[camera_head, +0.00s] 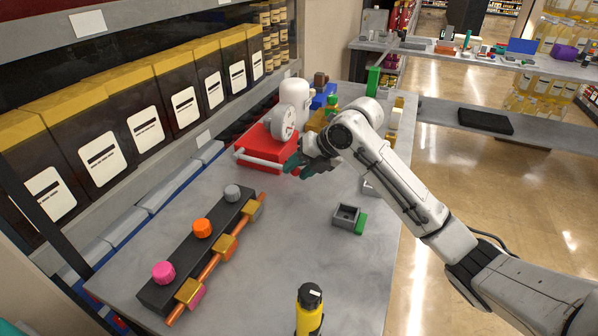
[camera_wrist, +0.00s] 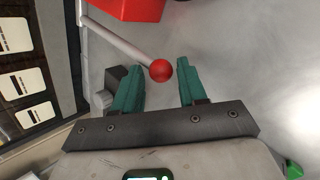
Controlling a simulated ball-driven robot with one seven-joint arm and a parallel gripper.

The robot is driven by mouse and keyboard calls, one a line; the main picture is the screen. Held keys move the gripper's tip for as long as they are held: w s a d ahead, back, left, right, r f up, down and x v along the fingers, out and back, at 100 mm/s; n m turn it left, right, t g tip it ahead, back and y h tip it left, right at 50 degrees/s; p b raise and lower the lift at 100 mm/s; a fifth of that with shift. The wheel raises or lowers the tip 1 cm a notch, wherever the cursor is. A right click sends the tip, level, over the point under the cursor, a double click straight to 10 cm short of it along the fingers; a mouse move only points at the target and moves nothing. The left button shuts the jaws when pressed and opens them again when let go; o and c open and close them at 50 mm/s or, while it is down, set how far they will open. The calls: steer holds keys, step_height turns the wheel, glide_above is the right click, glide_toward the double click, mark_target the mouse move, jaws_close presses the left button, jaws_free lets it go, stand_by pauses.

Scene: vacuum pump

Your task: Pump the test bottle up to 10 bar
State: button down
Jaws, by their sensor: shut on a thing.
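The red pump base (camera_head: 256,146) stands at the far end of the grey table, and its corner shows at the top of the wrist view (camera_wrist: 135,8). A white bottle (camera_head: 294,92) stands at the pump, with a round gauge (camera_head: 284,122) in front of it; its reading is too small to tell. A pale lever (camera_head: 258,160) runs from the pump towards my gripper (camera_head: 297,166). In the wrist view the lever (camera_wrist: 115,39) ends in a red ball knob (camera_wrist: 161,70) between the teal fingertips of my gripper (camera_wrist: 160,74), which is shut on it.
A black block (camera_head: 185,258) with pink, orange and grey knobs and an orange pipe lies along the left. A small grey box (camera_head: 346,217) sits at centre right, a yellow bottle (camera_head: 309,314) in front. Colourful items crowd behind the pump. The middle of the table is clear.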

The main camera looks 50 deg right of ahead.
steer(key=shift+a+f, duration=0.2)
steer(key=shift+f, duration=0.3)
steer(key=c, duration=0.7)
jaws_free()
steer(key=shift+w+f, duration=0.1)
steer(key=shift+d+r, duration=0.1)
steer(key=shift+r, duration=0.15)
steer(key=shift+s+d+r, duration=0.15)
steer(key=shift+s+r, duration=0.15)
steer(key=shift+r, duration=0.1)
steer(key=v, duration=0.9)
steer(key=shift+s+r, duration=0.2)
steer(key=shift+s, duration=0.05)
